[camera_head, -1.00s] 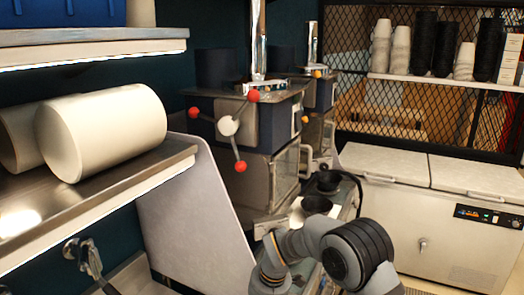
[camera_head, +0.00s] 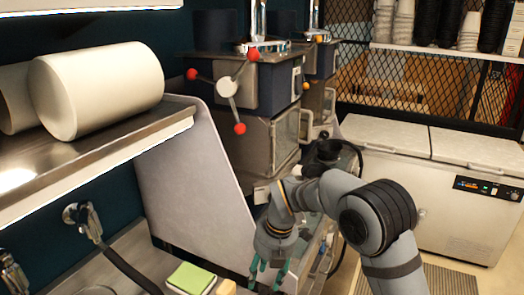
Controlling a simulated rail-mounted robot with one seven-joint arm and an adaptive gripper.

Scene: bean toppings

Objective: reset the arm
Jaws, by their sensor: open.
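My gripper (camera_head: 266,274) shows at the lower middle of the head view, pointing down with its teal fingers apart and nothing seen between them. My grey arm bends in from the lower right. The gripper hangs in front of the counter that holds the dispensing machines. A green-topped sponge (camera_head: 191,279) lies to its left on the metal counter.
A machine with a red-knobbed handle (camera_head: 227,88) stands behind the arm. A slanted grey panel (camera_head: 190,180) is to the left. A metal shelf (camera_head: 150,135) holds white cylinders (camera_head: 100,88). A chest freezer (camera_head: 450,190) stands right. A faucet (camera_head: 85,220) is lower left.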

